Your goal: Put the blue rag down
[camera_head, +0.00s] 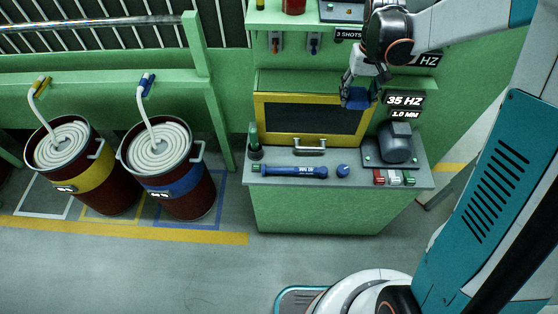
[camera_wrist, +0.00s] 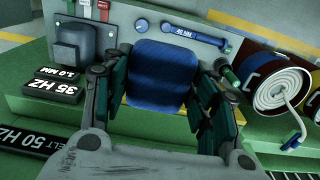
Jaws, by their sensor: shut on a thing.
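The blue rag (camera_head: 356,98) is a small dark-blue folded cloth, held up in front of the green cabinet in the head view. In the wrist view the blue rag (camera_wrist: 158,75) fills the space between the fingers. My gripper (camera_head: 357,95) is shut on it; its fingers (camera_wrist: 160,95) stand on either side of the rag. The rag hangs in the air near the upper right corner of the yellow-framed dark panel (camera_head: 312,119), above the grey counter (camera_head: 300,180). The rag's far side is hidden.
Two hose drums (camera_head: 170,160) stand left. The counter's front middle has narrow bare patches.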

